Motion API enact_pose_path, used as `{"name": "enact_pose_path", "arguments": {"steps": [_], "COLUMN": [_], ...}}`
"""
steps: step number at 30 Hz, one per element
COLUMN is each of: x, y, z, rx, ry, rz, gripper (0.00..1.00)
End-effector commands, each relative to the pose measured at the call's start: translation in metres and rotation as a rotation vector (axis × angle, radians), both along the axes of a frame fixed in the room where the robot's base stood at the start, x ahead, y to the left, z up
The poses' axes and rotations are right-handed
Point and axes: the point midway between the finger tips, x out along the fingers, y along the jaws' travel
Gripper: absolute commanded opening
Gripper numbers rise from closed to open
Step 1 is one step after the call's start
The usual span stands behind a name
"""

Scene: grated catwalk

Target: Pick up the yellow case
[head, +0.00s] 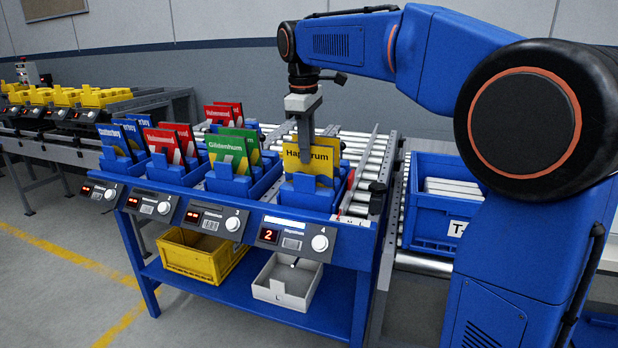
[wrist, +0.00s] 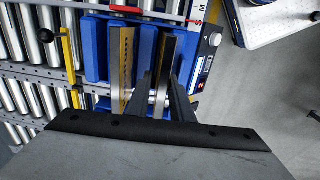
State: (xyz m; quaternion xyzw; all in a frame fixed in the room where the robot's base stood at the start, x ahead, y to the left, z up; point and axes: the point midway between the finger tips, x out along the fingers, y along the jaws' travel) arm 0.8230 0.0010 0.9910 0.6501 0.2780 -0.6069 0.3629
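Two yellow cases stand upright, one behind the other, in the blue holder at the right end of the row. The front yellow case (head: 325,164) has black lettering, partly covered by my gripper (head: 304,140). The rear yellow case (head: 328,144) shows only partly. In the wrist view, the front case (wrist: 167,45) is a thin edge-on slab between the fingertips of my gripper (wrist: 161,76). The rear case (wrist: 122,58) stands to its left, outside the fingers. My fingers look open around the front case, with a small gap at the left finger.
Green cases (head: 228,152) and red cases (head: 165,143) stand in neighbouring holders to the left. A blue tote (head: 430,225) stands on the right. Roller conveyors (head: 355,150) lie behind. A yellow bin (head: 190,256) and white bin (head: 282,285) sit on the lower shelf.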

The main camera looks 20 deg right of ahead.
Motion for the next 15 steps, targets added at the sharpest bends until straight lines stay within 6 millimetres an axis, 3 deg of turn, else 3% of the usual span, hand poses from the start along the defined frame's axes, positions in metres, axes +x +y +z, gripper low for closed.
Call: {"name": "enact_pose_path", "arguments": {"steps": [8, 15], "x": [0.001, 0.001], "y": [-0.002, -0.004], "z": [-0.018, -0.050], "rx": [0.000, 0.000], "ry": [0.001, 0.003], "rz": [0.000, 0.000], "gripper": [0.20, 0.20]}}
